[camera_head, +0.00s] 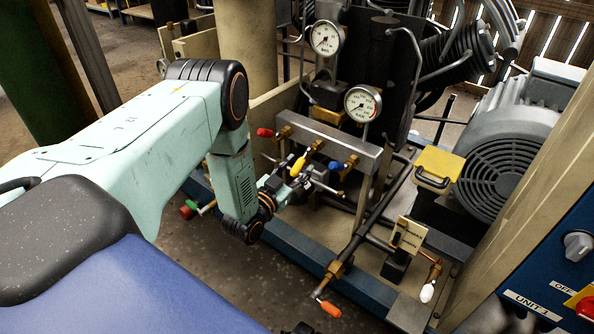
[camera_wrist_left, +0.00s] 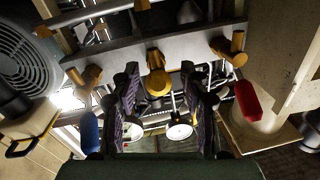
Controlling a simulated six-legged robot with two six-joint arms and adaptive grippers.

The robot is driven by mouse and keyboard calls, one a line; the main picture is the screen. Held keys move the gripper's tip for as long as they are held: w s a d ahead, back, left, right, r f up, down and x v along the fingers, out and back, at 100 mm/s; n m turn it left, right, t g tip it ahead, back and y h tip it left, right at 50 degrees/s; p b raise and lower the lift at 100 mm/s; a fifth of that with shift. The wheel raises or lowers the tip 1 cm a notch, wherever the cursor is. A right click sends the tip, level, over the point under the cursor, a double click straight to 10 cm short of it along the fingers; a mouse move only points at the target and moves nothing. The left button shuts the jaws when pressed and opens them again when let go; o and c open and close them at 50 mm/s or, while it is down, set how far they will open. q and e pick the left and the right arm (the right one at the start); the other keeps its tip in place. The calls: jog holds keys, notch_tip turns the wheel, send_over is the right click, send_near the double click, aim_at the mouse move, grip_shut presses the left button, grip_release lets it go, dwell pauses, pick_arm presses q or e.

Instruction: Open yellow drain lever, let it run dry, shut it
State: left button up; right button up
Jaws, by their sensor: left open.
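The yellow drain lever (camera_head: 299,165) sits in the middle of a grey manifold bar, between a red lever (camera_head: 265,132) and a blue lever (camera_head: 335,165). My left gripper (camera_head: 302,181) is close by the yellow lever and partly overlaps it in the head view. In the left wrist view the open fingers (camera_wrist_left: 160,105) stand on either side of the yellow lever (camera_wrist_left: 158,85), which shows end-on between them. I cannot tell whether they touch it. The blue lever (camera_wrist_left: 90,132) and red lever (camera_wrist_left: 248,102) lie outside the fingers.
Two pressure gauges (camera_head: 362,103) stand above the manifold (camera_head: 330,138). An orange lever (camera_head: 330,310) and a white lever (camera_head: 427,293) are on lower pipes. A motor (camera_head: 500,150) and a yellow-topped box (camera_head: 440,163) stand right. A blue control panel (camera_head: 560,270) is at lower right.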

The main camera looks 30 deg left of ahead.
pick_arm(q)
jog(key=shift+d, duration=0.1)
jog(key=shift+c, duration=0.5)
grip_shut()
